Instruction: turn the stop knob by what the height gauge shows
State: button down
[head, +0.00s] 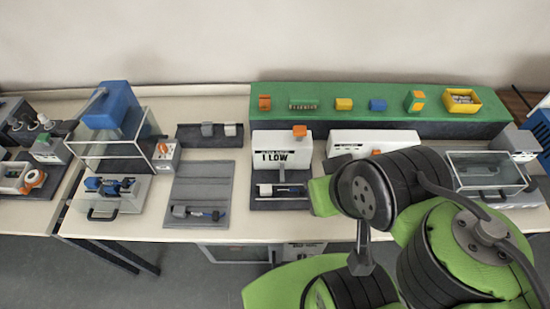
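The height gauge (282,158) stands mid-table in the head view, with a white panel that reads what looks like "1 LOW" in black. A smaller line of text above is too small to read. A second white panel (345,141) to the right has an orange piece (376,153), partly behind my arm. A round orange knob (35,178) sits at the far left. I cannot tell for certain which one is the stop knob. My green and black arm fills the lower right, and I cannot make out my gripper.
A blue-topped press with clear walls (112,150) stands at the left, beside a grey tray (200,180) holding a small tool. A green shelf (220,91) along the back holds coloured blocks and a yellow bin (462,101). A clear-lidded unit (487,173) stands at the right.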

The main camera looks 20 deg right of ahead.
aim_at(163, 149)
jog(key=i+j+u, duration=0.1)
jog(key=j+u, duration=0.2)
jog(key=i+j+u, duration=0.3)
jog(key=j, duration=0.2)
jog(key=i+j+u, duration=0.1)
jog(key=j+u, duration=0.25)
jog(key=i+j+u, duration=0.3)
jog(key=k, duration=0.1)
